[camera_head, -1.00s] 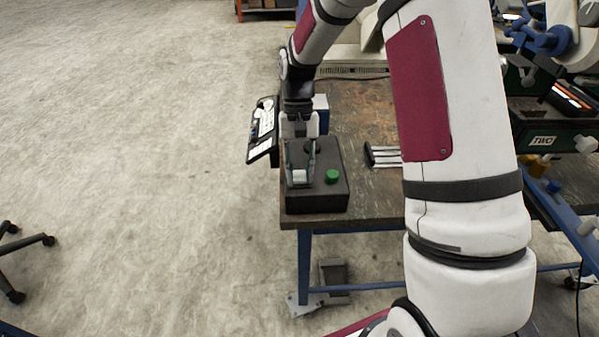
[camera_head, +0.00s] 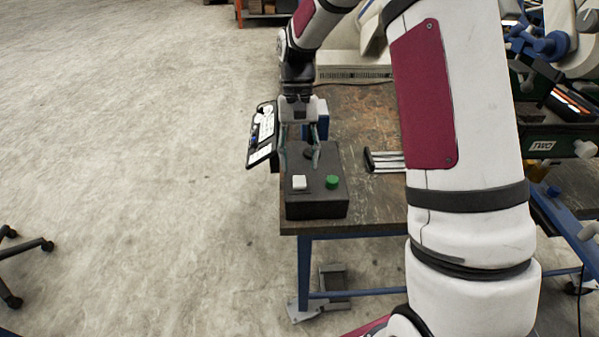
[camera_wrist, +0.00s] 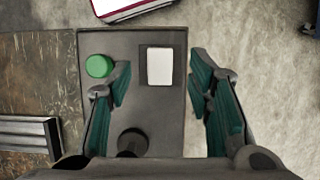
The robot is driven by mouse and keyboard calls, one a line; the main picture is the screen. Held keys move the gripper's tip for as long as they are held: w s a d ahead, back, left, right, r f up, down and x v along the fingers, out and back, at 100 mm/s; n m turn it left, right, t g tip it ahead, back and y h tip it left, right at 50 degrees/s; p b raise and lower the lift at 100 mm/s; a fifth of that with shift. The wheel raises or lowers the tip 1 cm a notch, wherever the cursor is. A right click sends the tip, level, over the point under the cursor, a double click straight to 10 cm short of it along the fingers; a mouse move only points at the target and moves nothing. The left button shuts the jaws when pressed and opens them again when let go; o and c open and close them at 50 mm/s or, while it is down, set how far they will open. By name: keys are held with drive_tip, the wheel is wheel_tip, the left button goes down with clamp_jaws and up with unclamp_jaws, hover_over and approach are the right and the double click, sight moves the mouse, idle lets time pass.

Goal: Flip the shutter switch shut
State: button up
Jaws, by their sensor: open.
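The dark grey control box (camera_head: 316,208) sits at the near left corner of the workbench. On its top are a white switch (camera_head: 299,183), a green button (camera_head: 332,182) and a dark knob (camera_head: 308,153). My gripper (camera_head: 299,160) is open above the back part of the box, behind the white switch in the head view. In the wrist view my gripper (camera_wrist: 162,84) points down with its teal finger pads spread; the white switch (camera_wrist: 159,66) shows between and slightly beyond the tips, untouched. The green button (camera_wrist: 99,66) is beside the left finger. Which way the switch is tipped is unclear.
The workbench (camera_head: 355,105) has bare room behind the box. A black-and-silver slotted part (camera_head: 384,161) lies to the box's right. A tilted panel (camera_head: 263,134) hangs at the bench's left edge. My arm covers much of the right side.

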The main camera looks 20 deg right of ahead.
drive_tip(key=a+v, duration=0.1)
drive_tip(key=v, duration=0.6)
drive_tip(key=shift+d+r, duration=0.2)
drive_tip(key=shift+d, duration=0.35)
